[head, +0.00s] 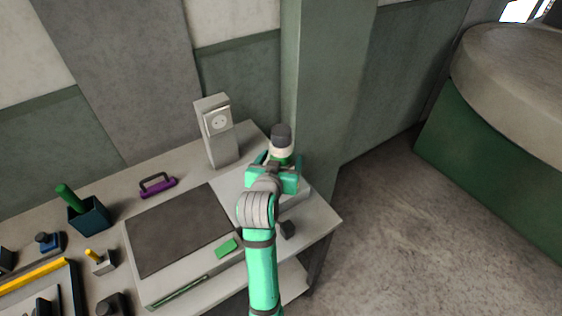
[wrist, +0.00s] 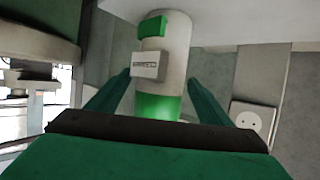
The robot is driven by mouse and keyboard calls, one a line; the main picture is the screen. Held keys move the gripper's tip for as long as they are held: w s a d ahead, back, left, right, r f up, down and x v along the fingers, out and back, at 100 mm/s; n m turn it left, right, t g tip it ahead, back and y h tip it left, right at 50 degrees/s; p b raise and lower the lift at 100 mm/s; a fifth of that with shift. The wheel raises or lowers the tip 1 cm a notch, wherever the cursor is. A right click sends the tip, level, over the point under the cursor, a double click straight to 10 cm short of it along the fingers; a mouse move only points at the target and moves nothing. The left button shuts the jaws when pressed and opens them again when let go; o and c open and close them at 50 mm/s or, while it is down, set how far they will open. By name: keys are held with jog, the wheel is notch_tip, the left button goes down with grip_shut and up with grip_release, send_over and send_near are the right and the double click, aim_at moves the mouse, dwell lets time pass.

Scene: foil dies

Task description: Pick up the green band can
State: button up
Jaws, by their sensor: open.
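The green band can (head: 281,152) stands at the right back of the bench, with a dark top, a pale body and some green lower down. In the wrist view the can (wrist: 176,52) is pale, with a green band, a green patch and a small grey labelled block in front of it. My gripper (head: 281,166) is at the can, open, with its green fingers on either side. In the wrist view the fingers of my gripper (wrist: 163,88) flank the can. I cannot tell whether either finger touches it. My gripper hides the can's lower part in the head view.
A grey socket post (head: 219,145) stands left of the can. A green pillar (head: 325,80) rises close behind the can.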

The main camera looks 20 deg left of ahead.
jog(key=c, duration=1.5)
